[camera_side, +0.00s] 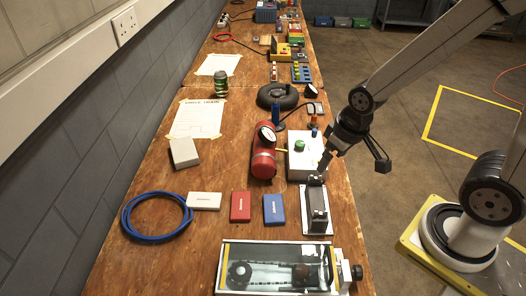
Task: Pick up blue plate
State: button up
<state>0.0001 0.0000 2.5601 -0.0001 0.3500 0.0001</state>
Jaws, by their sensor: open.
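The blue plate (274,208) looks like a small flat blue block with a light label. It lies on the wooden bench, to the right of a similar red block (240,207). My gripper (322,170) points down behind and to the right of the blue plate, beside a white box and near the top of a black device. It is apart from the blue plate. Its fingers are small and dark here, open, with nothing seen between them.
A white block (204,201) and a coiled blue cable (157,215) lie to the left. The black device (315,207) stands on a white base just right of the blue plate. A red cylinder (264,155), white box (303,166) and glass-topped case (272,268) are around it.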

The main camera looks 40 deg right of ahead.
dwell(0.7)
jog(key=n+g, duration=0.3)
jog(key=n, duration=2.5)
send_over(274, 207)
jog(key=shift+s+a+f, duration=0.1)
jog(key=shift+f, duration=9.35)
jog(key=shift+f, duration=1.25)
jog(key=shift+f, duration=2.6)
